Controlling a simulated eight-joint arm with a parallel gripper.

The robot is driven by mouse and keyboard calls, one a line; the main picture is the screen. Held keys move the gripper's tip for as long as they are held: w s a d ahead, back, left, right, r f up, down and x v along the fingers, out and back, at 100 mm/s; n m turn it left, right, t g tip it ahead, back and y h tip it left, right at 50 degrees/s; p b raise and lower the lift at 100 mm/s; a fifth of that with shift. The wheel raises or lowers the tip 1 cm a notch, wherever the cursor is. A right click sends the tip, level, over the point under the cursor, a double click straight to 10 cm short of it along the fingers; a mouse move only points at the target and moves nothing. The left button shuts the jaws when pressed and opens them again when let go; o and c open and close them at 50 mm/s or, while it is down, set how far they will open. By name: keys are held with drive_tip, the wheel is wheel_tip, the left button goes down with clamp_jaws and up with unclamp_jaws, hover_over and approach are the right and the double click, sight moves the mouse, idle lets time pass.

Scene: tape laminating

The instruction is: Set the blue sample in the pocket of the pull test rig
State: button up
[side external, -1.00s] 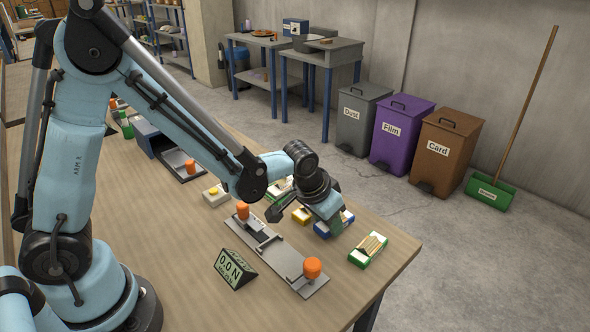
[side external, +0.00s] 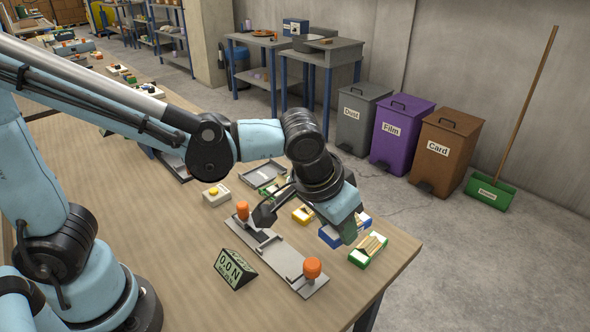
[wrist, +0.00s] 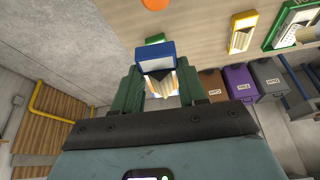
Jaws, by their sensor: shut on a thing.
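The pull test rig (side external: 296,274) is a grey plate with two orange knobs, beside a readout (side external: 235,268) showing 0.0 N. One orange knob (wrist: 154,4) shows at the wrist view's top edge. My gripper (side external: 348,232) is beyond the rig, low at the blue box (side external: 362,222). In the wrist view, the green fingers of my gripper (wrist: 160,82) stand on either side of the blue box's (wrist: 156,52) pale strips. My gripper is shut on a sample there; the fingers hide most of it, and its exact grip is unclear.
A green box of strips (side external: 367,250) stands close right of my gripper. A yellow box (side external: 303,214) is to its left, with a grey tray (side external: 262,174) behind. A yellow-button box (side external: 216,194) sits left of the rig. The front tabletop is clear.

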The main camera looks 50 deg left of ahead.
drive_tip(key=s+a+f+m+h, duration=0.1)
drive_tip(key=a+f+m+h, duration=0.1)
drive_tip(key=a+m, duration=0.4)
drive_tip(key=m+g+h, duration=0.2)
drive_tip(key=m+g, duration=0.2)
drive_tip(key=m, duration=0.7)
hover_over(281, 256)
drive_tip(key=a, duration=0.1)
drive_tip(key=f, duration=0.1)
drive_tip(key=shift+a+f, duration=0.2)
drive_tip(key=shift+f, duration=2.65)
drive_tip(key=shift+f, duration=0.7)
drive_tip(key=o, duration=1.1)
drive_tip(key=shift+o, duration=0.2)
drive_tip(key=v, duration=1.2)
drive_tip(key=shift+w, duration=0.25)
